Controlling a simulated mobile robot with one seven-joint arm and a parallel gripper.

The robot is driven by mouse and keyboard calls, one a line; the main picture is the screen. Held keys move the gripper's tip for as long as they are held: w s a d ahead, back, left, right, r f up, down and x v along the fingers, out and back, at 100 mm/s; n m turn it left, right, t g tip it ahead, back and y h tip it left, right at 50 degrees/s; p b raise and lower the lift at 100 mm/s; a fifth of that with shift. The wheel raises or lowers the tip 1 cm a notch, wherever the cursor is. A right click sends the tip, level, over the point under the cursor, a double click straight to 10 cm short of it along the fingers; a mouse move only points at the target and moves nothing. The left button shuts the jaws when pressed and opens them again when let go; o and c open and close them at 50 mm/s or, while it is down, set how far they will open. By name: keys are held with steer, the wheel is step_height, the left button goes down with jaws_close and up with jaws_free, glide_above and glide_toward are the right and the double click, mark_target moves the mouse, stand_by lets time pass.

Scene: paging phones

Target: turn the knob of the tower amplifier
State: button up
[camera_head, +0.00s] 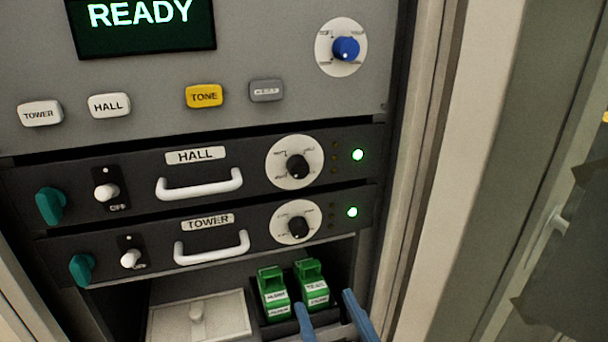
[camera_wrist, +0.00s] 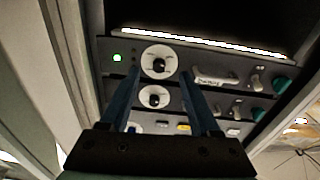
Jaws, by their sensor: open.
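The tower amplifier (camera_head: 160,232) is the lower dark unit in the head view, with a "TOWER" label and a white handle. Its black knob (camera_head: 298,227) sits on a white dial at the right; a green light (camera_head: 352,212) glows beside it. My gripper (camera_head: 324,300) is open and empty, below the knob and apart from it in the head view. The wrist view is upside down: there the tower knob (camera_wrist: 158,64) appears between the tips of my open gripper (camera_wrist: 158,72).
The hall amplifier (camera_head: 80,180) with a similar knob (camera_head: 297,166) lies directly above. Higher is a grey panel with a "READY" screen (camera_head: 140,22), buttons and a blue knob (camera_head: 345,48). Green blocks (camera_head: 273,292) stand in the bay near my fingers. The cabinet frame (camera_head: 440,170) bounds the right.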

mark_target(301, 231)
step_height(301, 231, up, 4)
steer(key=s+p, duration=0.2)
steer(key=p, duration=0.5)
steer(key=shift+g, duration=0.4)
steer(key=p+x, duration=0.2)
steer(key=x, duration=0.3)
steer(key=p+x, duration=0.3)
steer(key=x, duration=0.3)
steer(key=shift+w+d+r, duration=0.15)
steer(key=shift+w, duration=0.65)
jaws_close()
